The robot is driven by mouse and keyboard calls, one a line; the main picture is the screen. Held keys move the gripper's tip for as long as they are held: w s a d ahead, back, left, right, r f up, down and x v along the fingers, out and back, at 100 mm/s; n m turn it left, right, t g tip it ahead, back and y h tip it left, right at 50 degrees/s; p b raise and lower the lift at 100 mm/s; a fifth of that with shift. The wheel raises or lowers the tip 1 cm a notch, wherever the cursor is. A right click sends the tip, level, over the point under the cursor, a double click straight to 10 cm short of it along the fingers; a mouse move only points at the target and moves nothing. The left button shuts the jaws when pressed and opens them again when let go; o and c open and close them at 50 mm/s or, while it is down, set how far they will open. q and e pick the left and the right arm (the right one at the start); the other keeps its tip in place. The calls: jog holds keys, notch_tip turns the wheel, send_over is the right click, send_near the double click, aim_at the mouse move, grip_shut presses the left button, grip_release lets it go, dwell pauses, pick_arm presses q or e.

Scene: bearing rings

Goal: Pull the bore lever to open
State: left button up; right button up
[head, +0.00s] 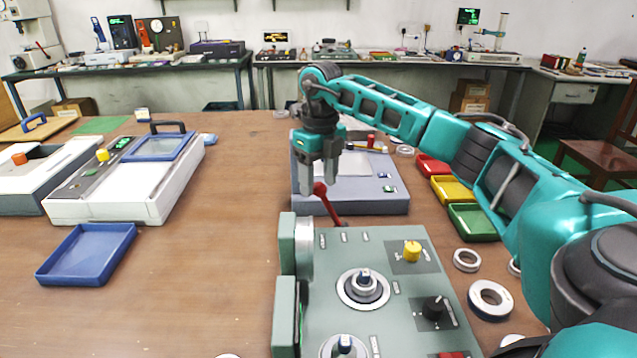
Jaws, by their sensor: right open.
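My right gripper (319,184) points down with its two fingers apart. A lever with a red ball knob (320,189) and a red rod stands at the back edge of the green-grey machine (385,240). The rod slants up and to the left. I cannot read a label that names the lever. My left gripper is out of view.
A grey-blue device (375,203) stands just behind the lever. Red, yellow and green trays (474,223) and loose metal rings (490,299) lie to the right. A blue tray (85,254) and a white machine (120,208) are at left. The tabletop between them and the green-grey machine is clear.

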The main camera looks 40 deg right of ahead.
jog(key=shift+f, duration=0.45)
grip_shut()
dwell(0.3)
